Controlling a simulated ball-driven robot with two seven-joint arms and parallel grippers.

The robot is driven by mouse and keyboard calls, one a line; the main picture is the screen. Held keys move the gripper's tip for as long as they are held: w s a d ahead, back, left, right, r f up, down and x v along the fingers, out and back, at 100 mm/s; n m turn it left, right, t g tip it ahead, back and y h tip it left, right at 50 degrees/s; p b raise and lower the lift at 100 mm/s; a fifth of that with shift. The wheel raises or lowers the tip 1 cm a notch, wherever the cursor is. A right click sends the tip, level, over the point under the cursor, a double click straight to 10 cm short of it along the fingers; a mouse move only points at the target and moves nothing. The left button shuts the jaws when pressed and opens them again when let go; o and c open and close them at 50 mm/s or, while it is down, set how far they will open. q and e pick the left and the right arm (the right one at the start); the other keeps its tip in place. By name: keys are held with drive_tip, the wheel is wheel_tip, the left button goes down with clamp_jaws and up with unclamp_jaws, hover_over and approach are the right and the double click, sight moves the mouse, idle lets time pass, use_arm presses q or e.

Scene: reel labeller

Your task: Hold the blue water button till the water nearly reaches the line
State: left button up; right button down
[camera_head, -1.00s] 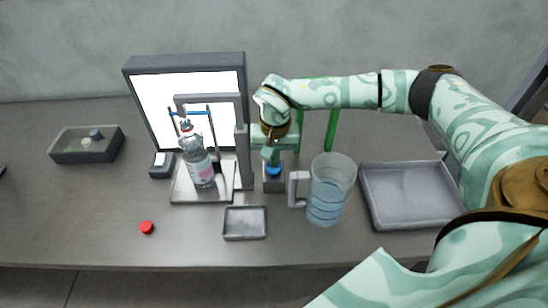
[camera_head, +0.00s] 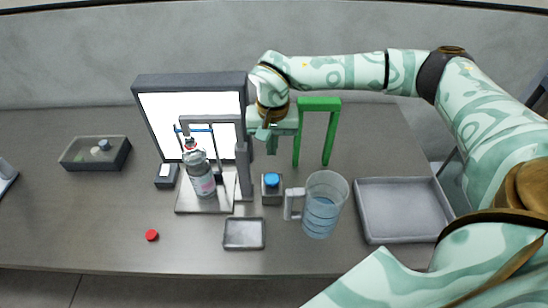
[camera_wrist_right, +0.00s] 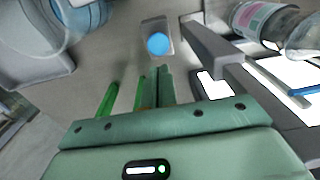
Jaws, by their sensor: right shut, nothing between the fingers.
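The blue button (camera_head: 271,180) sits on a small grey box in front of the stand and shows in the right wrist view (camera_wrist_right: 157,44). My right gripper (camera_head: 271,148) is shut and empty, above and behind the button, apart from it; its closed fingers also show in the right wrist view (camera_wrist_right: 153,74). A clear bottle with a pinkish label (camera_head: 201,179) stands tilted-looking on the plate of the grey stand, by a blue crossbar (camera_head: 198,130). I cannot make out its water level. A clear jug (camera_head: 325,204) with ring marks stands right of the button. My left gripper is out of view.
A lit white panel (camera_head: 162,118) stands behind the bottle. A green frame (camera_head: 331,135) is behind the jug. A large grey tray (camera_head: 402,208) lies right, a small tray (camera_head: 244,233) in front. A red cap (camera_head: 152,235) and dark box (camera_head: 117,160) are left.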

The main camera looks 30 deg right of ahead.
wheel_tip(320, 180, up, 3)
drive_tip(key=shift+d+r, duration=0.1)
drive_tip(key=shift+d, duration=0.05)
idle(0.8)
idle(0.5)
